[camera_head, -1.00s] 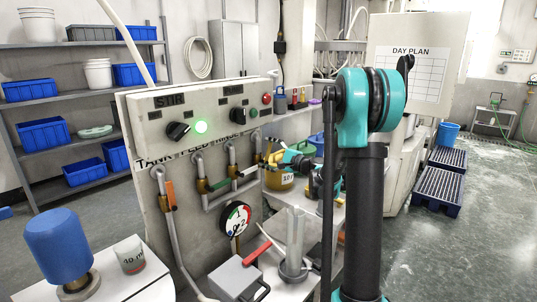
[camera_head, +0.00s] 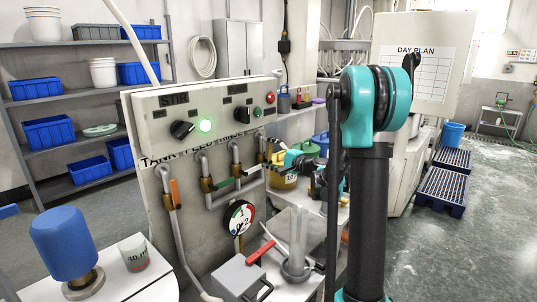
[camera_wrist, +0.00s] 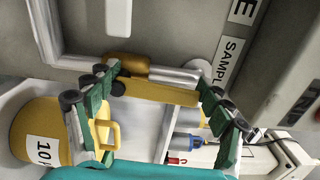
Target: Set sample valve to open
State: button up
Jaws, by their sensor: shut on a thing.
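The sample valve's yellow lever (camera_wrist: 160,88) lies between my gripper's fingertips (camera_wrist: 158,88) in the wrist view, and the gripper is shut on it. The lever runs roughly along the grey pipe (camera_wrist: 180,75), slightly tilted to it. The brass valve body (camera_wrist: 128,65) is just behind the lever. A SAMPLE label (camera_wrist: 231,62) is on the panel beside it. In the head view my gripper (camera_head: 277,157) is at the right end of the panel (camera_head: 152,118); the lever's exact angle is hard to tell there.
Other pipes carry an orange lever (camera_head: 174,193), a green lever (camera_head: 222,186) and a white lever (camera_head: 250,170). A gauge (camera_head: 239,218) sits below. A yellow container (camera_wrist: 35,135) stands close to my gripper. A red-handled lever (camera_head: 260,252) and a clear cylinder (camera_head: 298,240) stand in front.

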jog(key=o, duration=1.7)
jog(key=v, duration=1.2)
